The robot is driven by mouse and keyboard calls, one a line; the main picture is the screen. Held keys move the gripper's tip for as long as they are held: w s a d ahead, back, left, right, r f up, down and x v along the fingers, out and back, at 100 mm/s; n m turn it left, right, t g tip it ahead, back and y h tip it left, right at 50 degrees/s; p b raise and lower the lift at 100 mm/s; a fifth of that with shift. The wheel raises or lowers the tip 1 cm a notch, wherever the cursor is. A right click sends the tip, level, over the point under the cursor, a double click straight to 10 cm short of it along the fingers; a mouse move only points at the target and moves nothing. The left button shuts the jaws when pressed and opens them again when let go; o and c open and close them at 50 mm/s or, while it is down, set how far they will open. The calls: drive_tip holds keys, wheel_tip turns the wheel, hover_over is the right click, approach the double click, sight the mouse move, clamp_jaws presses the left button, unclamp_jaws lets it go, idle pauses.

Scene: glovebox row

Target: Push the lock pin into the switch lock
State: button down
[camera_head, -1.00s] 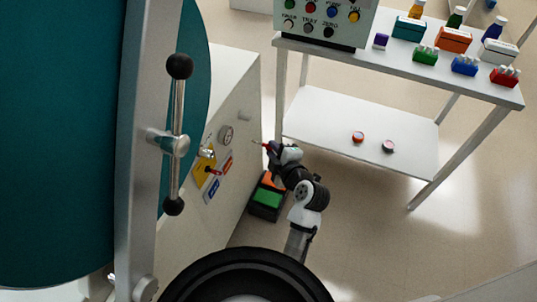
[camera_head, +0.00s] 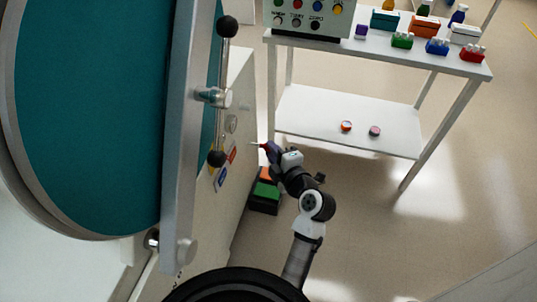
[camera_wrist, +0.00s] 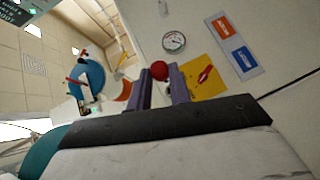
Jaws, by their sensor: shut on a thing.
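The lock pin (camera_head: 256,144) shows in the head view as a thin pale shaft pointing left from my gripper (camera_head: 268,149). In the wrist view its round red head (camera_wrist: 160,70) sits between the two fingers of my gripper (camera_wrist: 162,82), which is shut on it. The shaft is hidden there. The switch lock is on a yellow plate (camera_wrist: 218,82) with a red switch handle (camera_wrist: 206,74), just right of the fingers in the wrist view. In the head view the plate is mostly hidden behind the door handle. The pin tip is apart from the panel.
A white shelf table (camera_head: 350,110) stands behind the arm. Open floor lies right.

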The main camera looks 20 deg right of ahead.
drive_tip(key=shift+s+a+r, duration=0.15)
drive_tip(key=shift+s, duration=0.1)
drive_tip(key=shift+f+b, duration=0.2)
drive_tip(key=shift+b, duration=0.5)
drive_tip(key=shift+w+a+r+b, duration=0.1)
drive_tip(key=shift+w+a, duration=0.45)
drive_tip(key=shift+a, duration=0.25)
drive_tip(key=shift+w+a+b, duration=0.15)
drive_tip(key=shift+w+a, duration=0.35)
drive_tip(key=shift+a, duration=0.25)
drive_tip(key=shift+w+a+r+b, duration=0.1)
drive_tip(key=shift+w+a, duration=0.45)
drive_tip(key=shift+a, duration=0.25)
drive_tip(key=shift+f+b, duration=0.1)
drive_tip(key=shift+b, duration=1.2)
drive_tip(key=shift+w+a, duration=0.7)
drive_tip(key=shift+a, duration=0.3)
drive_tip(key=shift+w+a, duration=0.65)
drive_tip(key=shift+a, duration=0.35)
drive_tip(key=c, duration=1.2)
unclamp_jaws()
